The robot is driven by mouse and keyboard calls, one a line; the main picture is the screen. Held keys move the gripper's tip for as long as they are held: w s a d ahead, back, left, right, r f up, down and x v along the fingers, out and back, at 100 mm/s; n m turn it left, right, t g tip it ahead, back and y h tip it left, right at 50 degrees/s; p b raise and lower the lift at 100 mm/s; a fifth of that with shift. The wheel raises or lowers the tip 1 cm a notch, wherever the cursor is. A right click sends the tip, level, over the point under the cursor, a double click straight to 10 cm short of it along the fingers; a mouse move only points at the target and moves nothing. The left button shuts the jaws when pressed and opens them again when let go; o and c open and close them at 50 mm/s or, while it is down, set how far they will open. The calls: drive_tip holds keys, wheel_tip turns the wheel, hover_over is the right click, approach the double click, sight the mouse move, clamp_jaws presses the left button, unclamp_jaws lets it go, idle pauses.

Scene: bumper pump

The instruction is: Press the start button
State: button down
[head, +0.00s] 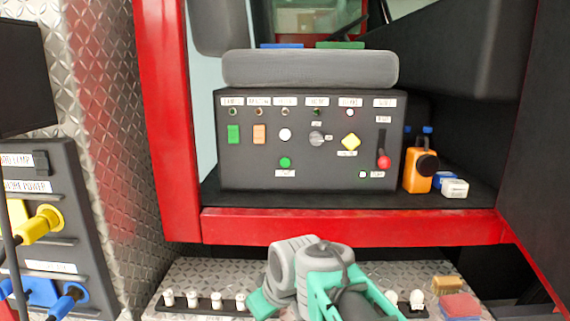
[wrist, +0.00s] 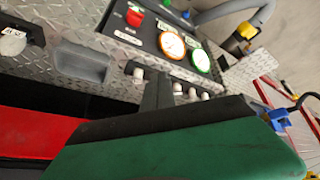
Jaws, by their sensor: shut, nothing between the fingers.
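A dark grey control box (head: 310,145) stands on the shelf of a red-framed bay in the head view. A round green button (head: 285,162) sits low on its face, left of the middle, with a white label below; the label is too small to read surely. My grey and green arm is low in the head view, below and in front of the box, apart from it. My gripper (wrist: 157,92) shows as dark fingers in the wrist view, shut and empty. The wrist view does not show the green button.
A red beam (head: 350,227) edges the shelf. An orange bottle (head: 418,175) stands right.

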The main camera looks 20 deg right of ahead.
drive_tip(key=w+d+r+n+t+y, duration=0.1)
drive_tip(key=w+d+r+n+t, duration=0.1)
drive_tip(key=w+d+r+n, duration=0.2)
drive_tip(key=w+d+r+n+t+y, duration=0.1)
drive_tip(key=w+d+r+n, duration=0.4)
drive_tip(key=w+r, duration=0.5)
drive_tip(key=w+d+r+n+t, duration=0.3)
drive_tip(key=w+r, duration=0.3)
drive_tip(key=w, duration=0.2)
drive_tip(key=shift+w+d+r+n+t+y, duration=0.3)
drive_tip(key=shift+d+r+n+y, duration=0.1)
drive_tip(key=shift+d+n, duration=0.45)
drive_tip(key=p, duration=0.9)
approach(285, 162)
drive_tip(key=w+a+f, duration=0.3)
drive_tip(key=w+a, duration=0.1)
drive_tip(key=shift+w+d+f, duration=0.15)
drive_tip(key=shift+d+f, duration=0.1)
drive_tip(key=shift+f, duration=0.2)
drive_tip(key=shift+p, duration=0.35)
